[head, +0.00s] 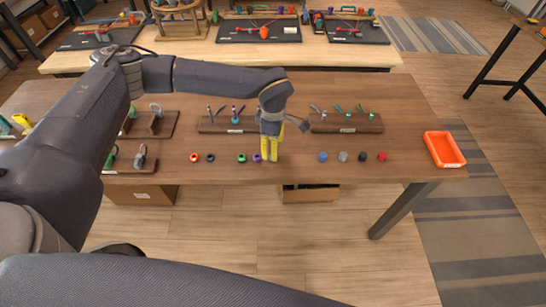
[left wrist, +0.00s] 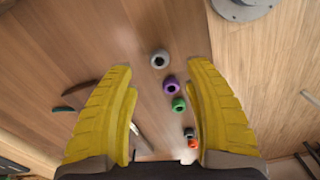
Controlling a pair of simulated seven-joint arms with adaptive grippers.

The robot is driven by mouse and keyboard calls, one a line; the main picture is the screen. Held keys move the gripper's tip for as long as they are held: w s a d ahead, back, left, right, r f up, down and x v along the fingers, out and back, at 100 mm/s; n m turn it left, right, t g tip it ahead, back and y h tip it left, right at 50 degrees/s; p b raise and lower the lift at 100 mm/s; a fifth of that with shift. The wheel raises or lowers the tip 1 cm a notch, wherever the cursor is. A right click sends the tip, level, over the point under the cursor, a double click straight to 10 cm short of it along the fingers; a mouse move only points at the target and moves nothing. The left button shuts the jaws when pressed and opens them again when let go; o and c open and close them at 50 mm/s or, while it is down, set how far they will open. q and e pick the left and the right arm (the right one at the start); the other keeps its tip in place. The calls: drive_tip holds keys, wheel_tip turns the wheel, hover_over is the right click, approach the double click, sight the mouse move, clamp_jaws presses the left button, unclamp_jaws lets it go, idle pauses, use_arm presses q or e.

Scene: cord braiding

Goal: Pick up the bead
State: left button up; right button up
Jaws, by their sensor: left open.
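My left gripper (head: 268,150) points down over the front of the wooden table, at the right end of a row of ring-like beads. In the left wrist view its yellow fingers (left wrist: 161,70) are open, with nothing gripped. A grey bead (left wrist: 161,59) lies between the fingertips in that picture; in the head view the gripper seems to hide it. The purple bead (head: 257,157) is just left of the gripper, then the green bead (head: 241,158), black bead (head: 210,157) and orange bead (head: 194,157). My right gripper is not in view.
Wooden tool racks (head: 345,128) stand behind the row. Small blue (head: 323,157), grey (head: 343,156), black (head: 362,157) and red (head: 382,157) pieces lie to the right. An orange tray (head: 428,150) is at the table's right end. Bare tabletop lies between the gripper and the blue piece.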

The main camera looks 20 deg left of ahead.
use_arm(q)
drive_tip(key=shift+f, duration=2.8)
drive_tip(key=shift+c, duration=0.5)
drive_tip(key=c, duration=0.9)
